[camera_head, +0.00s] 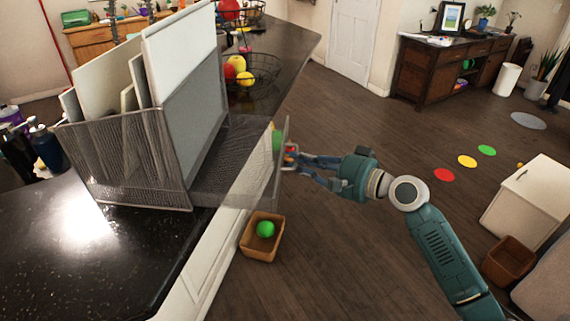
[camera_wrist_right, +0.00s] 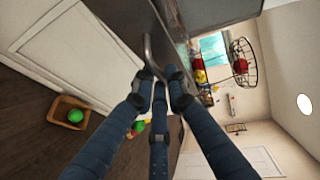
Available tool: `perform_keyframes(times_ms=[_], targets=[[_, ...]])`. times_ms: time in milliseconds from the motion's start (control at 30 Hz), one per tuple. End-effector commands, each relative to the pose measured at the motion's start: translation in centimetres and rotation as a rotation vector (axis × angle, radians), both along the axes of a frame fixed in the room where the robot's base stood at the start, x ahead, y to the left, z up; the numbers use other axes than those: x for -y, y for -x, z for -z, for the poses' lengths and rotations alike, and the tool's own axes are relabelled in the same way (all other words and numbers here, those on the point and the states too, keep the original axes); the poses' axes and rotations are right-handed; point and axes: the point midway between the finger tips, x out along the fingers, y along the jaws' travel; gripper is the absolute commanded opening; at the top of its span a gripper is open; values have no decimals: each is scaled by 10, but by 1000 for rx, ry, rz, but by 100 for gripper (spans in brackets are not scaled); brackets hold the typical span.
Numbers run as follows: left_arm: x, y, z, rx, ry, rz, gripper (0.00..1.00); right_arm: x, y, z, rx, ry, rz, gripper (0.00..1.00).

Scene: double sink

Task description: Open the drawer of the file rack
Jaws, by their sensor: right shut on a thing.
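The grey mesh file rack (camera_head: 125,160) stands on the black countertop at the left of the head view, with upright boards or folders in it. Its drawer (camera_head: 232,160) is pulled out to the right, past the counter edge, and its front panel (camera_head: 276,185) stands well clear of the rack. My right gripper (camera_head: 294,160) is at the outer side of that front, shut on the drawer handle. In the wrist view the curved metal handle (camera_wrist_right: 149,45) runs down between the gripper fingers (camera_wrist_right: 157,84), which partly hide it. My left gripper is not in view.
A wire basket with fruit (camera_head: 250,72) stands behind the rack, and bottles (camera_head: 47,146) stand at its left. A brown box with a green ball (camera_head: 263,255) is on the floor below the drawer. Open floor lies right of the counter, with a white cabinet (camera_head: 527,200) farther right.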

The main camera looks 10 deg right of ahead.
Motion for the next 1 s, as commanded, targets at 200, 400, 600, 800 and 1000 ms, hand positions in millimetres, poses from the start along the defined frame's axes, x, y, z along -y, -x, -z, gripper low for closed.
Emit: perform_keyframes(times_ms=[200, 400, 600, 800, 1000], targets=[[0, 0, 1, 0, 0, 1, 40, 3, 2, 1, -3, 2, -2, 0], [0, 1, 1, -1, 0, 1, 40, 3, 1, 1, -3, 2, -2, 17], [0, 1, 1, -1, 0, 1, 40, 3, 1, 1, -2, 1, -1, 33], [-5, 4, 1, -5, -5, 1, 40, 4, 2, 0, -1, 0, 0, 33], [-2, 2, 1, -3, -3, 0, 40, 20, 20, -2, -4, 3, 2, 33]])
